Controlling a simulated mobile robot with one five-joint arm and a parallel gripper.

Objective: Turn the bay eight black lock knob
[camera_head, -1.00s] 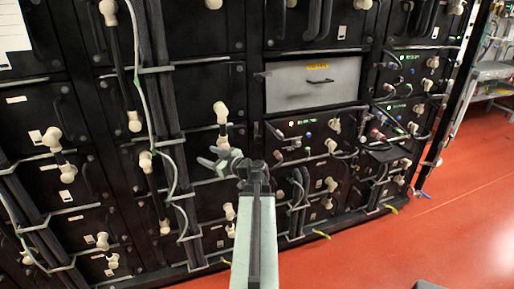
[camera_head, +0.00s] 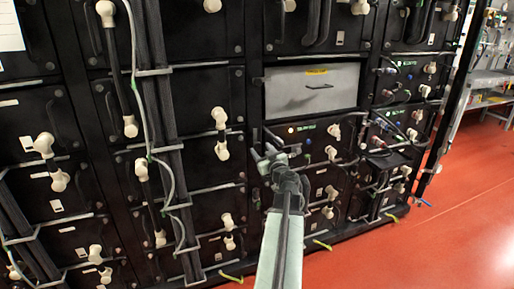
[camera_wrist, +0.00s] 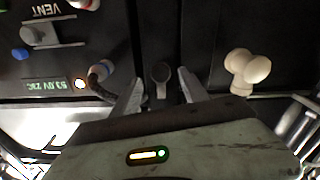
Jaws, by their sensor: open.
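A small black knob (camera_wrist: 160,74) with a rounded end shows in the wrist view on the dark panel, beside a vertical seam. My gripper (camera_wrist: 160,90) is open, with one grey finger on each side of the knob. I cannot tell whether either finger touches it. In the head view my gripper (camera_head: 268,152) is in front of the rack, below the grey drawer front, and the knob cannot be made out there. No bay number is readable.
A white pipe fitting (camera_wrist: 248,70) stands out right of the fingers in the wrist view. A lit display (camera_wrist: 47,84), a cable plug (camera_wrist: 98,74) and a vent handle (camera_wrist: 50,35) are at left. The grey drawer (camera_head: 312,88) is above my gripper. Red floor (camera_head: 430,240) is clear at right.

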